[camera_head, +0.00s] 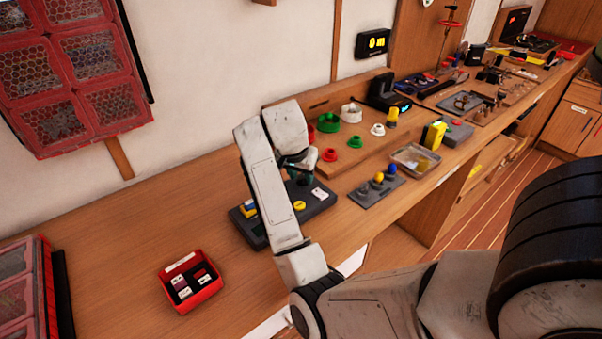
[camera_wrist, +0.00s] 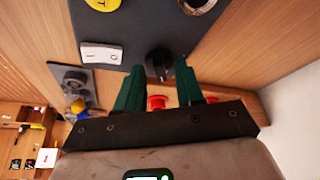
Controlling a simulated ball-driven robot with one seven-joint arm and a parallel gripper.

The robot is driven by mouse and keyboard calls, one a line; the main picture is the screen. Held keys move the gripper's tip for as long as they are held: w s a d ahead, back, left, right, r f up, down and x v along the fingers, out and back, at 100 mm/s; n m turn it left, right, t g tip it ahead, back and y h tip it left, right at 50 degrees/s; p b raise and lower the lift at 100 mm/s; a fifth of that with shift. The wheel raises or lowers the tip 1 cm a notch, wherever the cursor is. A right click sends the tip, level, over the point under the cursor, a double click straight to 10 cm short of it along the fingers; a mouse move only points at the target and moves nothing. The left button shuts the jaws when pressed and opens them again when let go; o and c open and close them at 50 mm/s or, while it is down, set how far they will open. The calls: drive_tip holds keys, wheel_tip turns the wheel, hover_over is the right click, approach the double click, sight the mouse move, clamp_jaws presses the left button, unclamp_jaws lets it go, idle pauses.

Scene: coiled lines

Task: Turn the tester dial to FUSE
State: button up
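The tester (camera_head: 322,206) is a dark grey panel lying on the bench, with a yellow round part (camera_head: 299,205) and a white plate (camera_head: 319,194) on top. In the wrist view its dark face (camera_wrist: 125,22) fills the upper middle. A black dial knob (camera_wrist: 159,60) sits near its edge; the white plate (camera_wrist: 102,54) is left of it. My gripper (camera_wrist: 163,68) has its two green fingers apart, with the knob between the tips in the picture. I cannot tell whether they touch it. No FUSE marking or dial setting is readable. My arm hides part of the tester in the head view.
A red tray (camera_head: 212,290) with small blocks stands at the lower left. A grey block with yellow and blue knobs (camera_head: 376,190), a clear tray (camera_head: 415,158) and red, green and white round parts stand to the right. Bare bench lies left of the tester.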

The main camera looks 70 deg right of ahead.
drive_tip(key=shift+c, duration=0.4)
clamp_jaws()
drive_tip(key=shift+p, duration=0.35)
drive_tip(key=n+p, duration=0.1)
drive_tip(key=p, duration=0.1)
drive_tip(key=n+t+p, duration=0.1)
drive_tip(key=shift+s+r+n+p, duration=0.2)
drive_tip(key=shift+s+n+p, duration=0.05)
drive_tip(key=shift+n+p, duration=0.15)
drive_tip(key=n+t+p, duration=0.1)
drive_tip(key=n+p, duration=0.2)
drive_tip(key=p, duration=0.1)
drive_tip(key=shift+s+n+y, duration=0.15)
drive_tip(key=shift+n+y, duration=0.15)
drive_tip(key=n+p, duration=0.1)
drive_tip(key=n+t+p, duration=0.1)
drive_tip(key=p, duration=0.1)
drive_tip(key=shift+s+d+f+n+y, duration=0.1)
drive_tip(key=shift+f+n+y, duration=0.05)
drive_tip(key=shift+n+y, duration=0.15)
drive_tip(key=shift+f+n+t+y+p, duration=0.25)
drive_tip(key=shift+n+t+y+p, duration=0.25)
drive_tip(key=shift+n, duration=1)
